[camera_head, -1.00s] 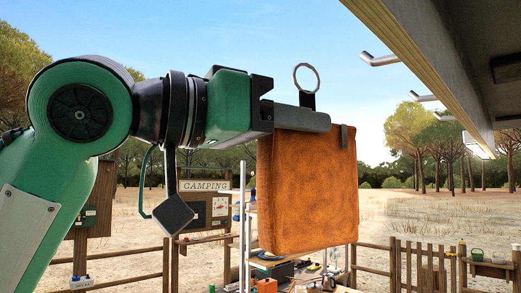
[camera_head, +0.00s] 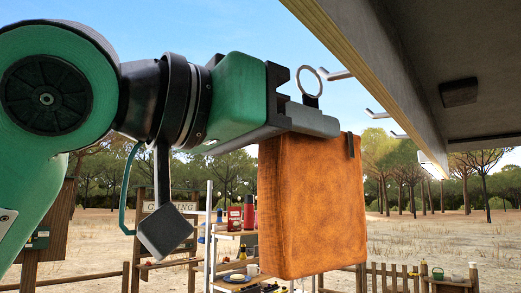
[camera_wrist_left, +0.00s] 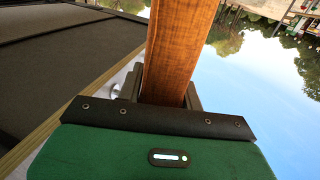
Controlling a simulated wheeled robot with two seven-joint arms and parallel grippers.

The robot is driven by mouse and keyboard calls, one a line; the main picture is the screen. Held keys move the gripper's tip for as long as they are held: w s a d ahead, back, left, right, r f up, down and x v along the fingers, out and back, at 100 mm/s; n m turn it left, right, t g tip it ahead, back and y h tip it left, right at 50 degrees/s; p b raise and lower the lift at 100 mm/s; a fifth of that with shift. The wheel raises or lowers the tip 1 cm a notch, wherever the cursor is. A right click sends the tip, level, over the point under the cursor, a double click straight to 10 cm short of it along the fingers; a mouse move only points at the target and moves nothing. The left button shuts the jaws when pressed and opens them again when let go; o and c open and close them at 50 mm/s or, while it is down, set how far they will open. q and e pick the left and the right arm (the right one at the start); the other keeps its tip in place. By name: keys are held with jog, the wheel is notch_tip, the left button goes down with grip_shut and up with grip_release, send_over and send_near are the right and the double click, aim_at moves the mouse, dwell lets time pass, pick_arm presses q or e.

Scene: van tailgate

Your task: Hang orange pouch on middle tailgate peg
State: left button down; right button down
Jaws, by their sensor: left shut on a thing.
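The orange pouch (camera_head: 308,210) hangs upright below my left gripper (camera_head: 312,122) in the head view, with a metal ring (camera_head: 309,80) standing above its top edge. My left gripper is shut on the pouch's top. In the left wrist view the pouch (camera_wrist_left: 180,45) runs up from between the fingers (camera_wrist_left: 165,92). The tailgate (camera_head: 400,75) slants overhead at the right, with several metal pegs along its wooden edge. The middle peg (camera_head: 376,114) is right of the ring, apart from it in the picture. The nearest peg (camera_head: 338,75) shows just behind the ring. My right gripper is not in view.
A shelf (camera_head: 235,235) with bottles and small goods stands behind the pouch at lower left. A wooden fence (camera_head: 395,278) runs along the back. Open air lies between the pouch and the tailgate's underside.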

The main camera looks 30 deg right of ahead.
pick_arm(q)
jog(key=shift+s+d, duration=0.25)
jog(key=shift+s, duration=0.55)
jog(key=shift+s+d+f+b, duration=0.3)
jog(key=shift+s+b, duration=0.05)
jog(key=shift+s, duration=0.2)
jog(key=shift+s+d+f+b, duration=0.3)
jog(key=shift+s+b, duration=0.05)
jog(key=shift+s, duration=0.2)
jog(key=shift+w+a, duration=0.1)
